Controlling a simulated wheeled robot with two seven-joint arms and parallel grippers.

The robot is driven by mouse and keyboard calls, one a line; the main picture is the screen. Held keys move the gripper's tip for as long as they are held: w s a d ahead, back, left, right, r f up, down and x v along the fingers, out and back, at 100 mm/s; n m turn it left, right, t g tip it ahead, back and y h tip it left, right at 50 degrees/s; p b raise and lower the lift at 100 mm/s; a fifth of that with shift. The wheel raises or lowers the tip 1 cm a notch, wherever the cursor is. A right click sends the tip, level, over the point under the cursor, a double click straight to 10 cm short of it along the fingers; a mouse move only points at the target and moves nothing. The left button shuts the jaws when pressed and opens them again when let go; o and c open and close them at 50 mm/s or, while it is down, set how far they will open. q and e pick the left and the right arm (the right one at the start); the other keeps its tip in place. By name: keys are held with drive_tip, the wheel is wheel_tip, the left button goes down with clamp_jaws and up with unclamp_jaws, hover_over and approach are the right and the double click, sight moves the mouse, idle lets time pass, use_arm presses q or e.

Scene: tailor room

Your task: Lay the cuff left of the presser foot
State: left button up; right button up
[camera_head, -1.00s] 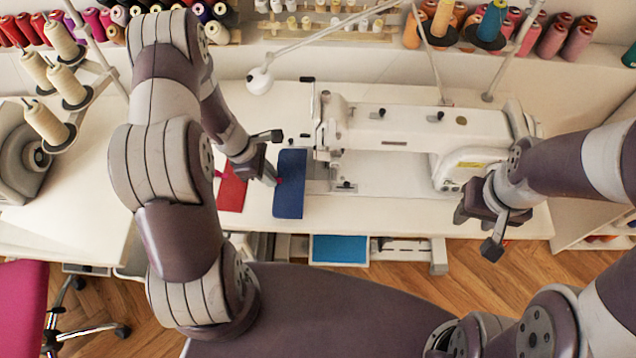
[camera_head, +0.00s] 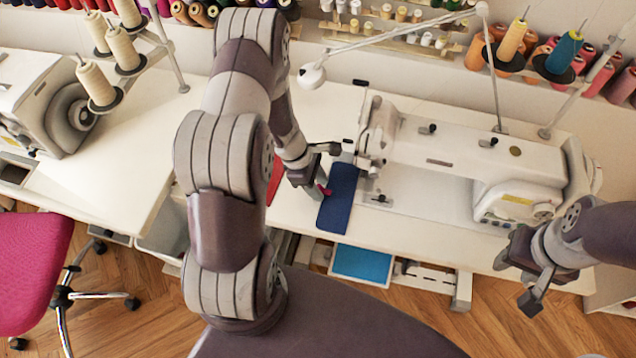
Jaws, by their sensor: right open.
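A dark blue cloth panel (camera_head: 338,200), which may be the cuff, lies on the white sewing table (camera_head: 415,238). It is just left of the sewing machine's presser foot area (camera_head: 378,197). A small pink spot shows at its left edge. My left gripper (camera_head: 322,170) is at the panel's left edge, fingers apart; whether it touches the cloth I cannot tell. A red cloth piece (camera_head: 274,178) lies further left, mostly hidden behind my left arm. My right gripper (camera_head: 522,277) is open and empty, in front of the table's right part.
The white sewing machine (camera_head: 460,155) fills the table's right half. A lamp arm (camera_head: 395,42) and thread spools (camera_head: 510,40) stand behind. A blue panel (camera_head: 362,264) shows below the front edge. A second machine (camera_head: 60,100) and a pink chair (camera_head: 30,265) are left.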

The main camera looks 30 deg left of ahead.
use_arm(q)
drive_tip(key=shift+r, duration=0.1)
drive_tip(key=p+v, duration=0.2)
drive_tip(key=v, duration=1)
drive_tip(key=s+d+r+m+y, duration=0.2)
drive_tip(key=s+d+r+m, duration=0.2)
drive_tip(key=m, duration=0.6)
drive_tip(key=s+d+r+m+y, duration=0.2)
drive_tip(key=d+r+m, duration=0.4)
drive_tip(key=m, duration=0.5)
drive_tip(key=shift+s+r, duration=0.4)
drive_tip(key=shift+s, duration=0.5)
drive_tip(key=shift+w+a, duration=0.1)
